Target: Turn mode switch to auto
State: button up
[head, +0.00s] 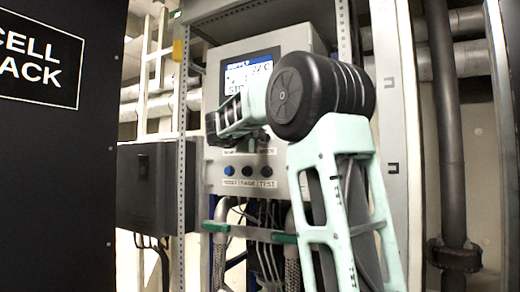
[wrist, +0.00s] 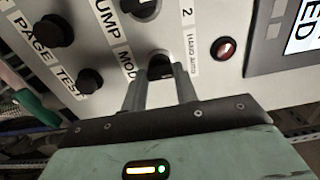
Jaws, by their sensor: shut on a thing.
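The mode switch (wrist: 160,66) is a dark knob on the grey panel face in the wrist view. A partly hidden label starting "MOD" lies on one side of it, and a "HAND AUTO" label (wrist: 193,45) on the other. My gripper (wrist: 159,82) has a finger on each side of the knob and is shut on it. The fingers hide part of the knob, and I cannot tell which position it points to. In the head view my arm reaches to the control panel (head: 215,165), and its wrist covers the switch.
Nearby in the wrist view are another dark knob (wrist: 140,8), a red lamp (wrist: 225,47), the PAGE button (wrist: 55,30) and the TEST button (wrist: 88,80). A display (head: 236,75) sits above. A dark box (head: 150,190) and a black cell rack panel (head: 50,170) stand left.

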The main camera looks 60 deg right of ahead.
jog(key=shift+f+m+b, duration=0.15)
jog(key=shift+m+b, duration=3.45)
jog(key=shift+m, duration=0.7)
jog(key=o, duration=1)
jog(key=shift+a, duration=0.1)
jog(key=a+b, duration=0.1)
jog(key=a, duration=0.4)
jog(key=s+a+b, duration=0.1)
jog(key=a+b, duration=0.1)
jog(key=a, duration=0.4)
jog(key=a+b, duration=0.1)
jog(key=a, duration=0.5)
jog(key=shift+s+a+b, duration=0.1)
jog(key=shift+s+b, duration=0.15)
jog(key=shift+b, duration=0.1)
